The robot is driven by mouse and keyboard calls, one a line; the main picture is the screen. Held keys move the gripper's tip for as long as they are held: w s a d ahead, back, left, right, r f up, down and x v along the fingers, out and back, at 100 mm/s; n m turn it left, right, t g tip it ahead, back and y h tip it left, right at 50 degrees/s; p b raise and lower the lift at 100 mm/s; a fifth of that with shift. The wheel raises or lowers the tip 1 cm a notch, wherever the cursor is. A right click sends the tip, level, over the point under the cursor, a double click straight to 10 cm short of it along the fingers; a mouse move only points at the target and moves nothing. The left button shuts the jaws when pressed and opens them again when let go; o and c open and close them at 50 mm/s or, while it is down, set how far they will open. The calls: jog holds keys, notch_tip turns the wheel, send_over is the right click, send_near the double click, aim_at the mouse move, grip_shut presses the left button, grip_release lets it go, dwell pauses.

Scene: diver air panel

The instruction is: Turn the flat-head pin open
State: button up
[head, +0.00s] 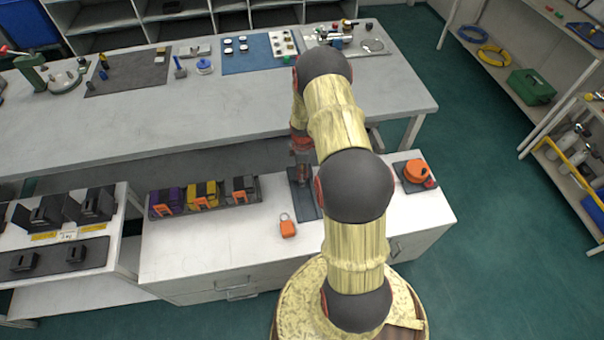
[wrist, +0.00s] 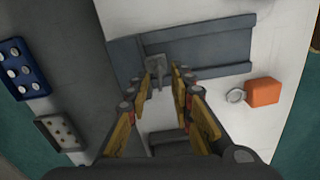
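The flat-head pin (wrist: 156,64) shows in the wrist view as a small grey piece with a wide flat head and a narrow stem, standing out from a dark grey panel (wrist: 215,47). My gripper (wrist: 161,76) is open, with one finger on each side of the pin's stem. Gaps show between the fingers and the stem; I cannot tell how deep the fingertips reach. In the head view the dark panel (head: 303,200) lies on the white cabinet, partly hidden by my arm. My gripper (head: 302,150) is small and dim there, and the pin is not clear.
An orange padlock-like tag (head: 288,229) lies on the white cabinet top (head: 230,250); it also shows in the wrist view (wrist: 263,91). A long workbench (head: 130,120) is behind.

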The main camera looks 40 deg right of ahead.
notch_tip(320, 180, up, 10)
dwell(0.4)
jog(key=shift+r, duration=0.1)
dwell(0.4)
